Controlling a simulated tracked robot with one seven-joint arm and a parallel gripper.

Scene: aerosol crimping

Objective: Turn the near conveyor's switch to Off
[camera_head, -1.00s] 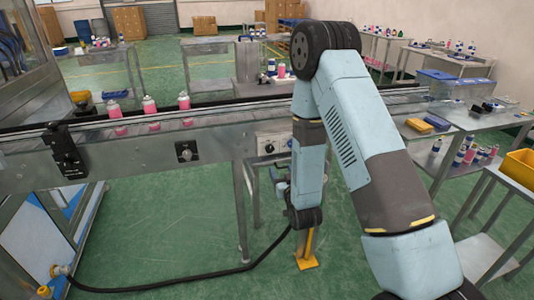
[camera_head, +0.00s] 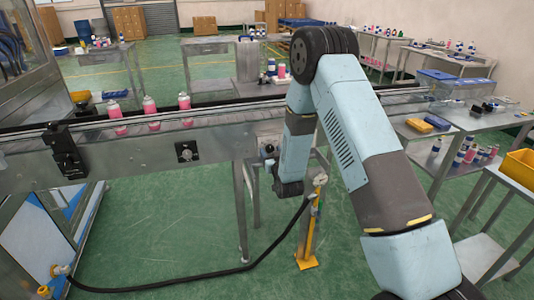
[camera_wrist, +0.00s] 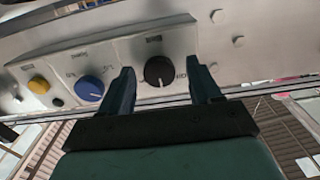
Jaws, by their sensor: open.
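In the wrist view, a round black switch knob (camera_wrist: 159,71) sits on the conveyor's grey metal panel, between my gripper's two fingertips (camera_wrist: 160,66). The fingers are open, one on each side of the knob, with visible gaps; I cannot tell how deep they reach around it. A short light mark shows on the knob's lower face, and its small labels are too blurred to read surely. In the head view, the near conveyor (camera_head: 120,158) runs across, and its control panel (camera_head: 266,142) is partly hidden behind my arm. My gripper is mostly hidden there.
A blue knob (camera_wrist: 89,88) and a yellow button (camera_wrist: 39,84) sit left of the black knob. Pink bottles (camera_head: 150,113) stand on the conveyor. A yellow post (camera_head: 308,240) and a black hose (camera_head: 190,287) are below. Another dial (camera_head: 187,151) is on the conveyor side.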

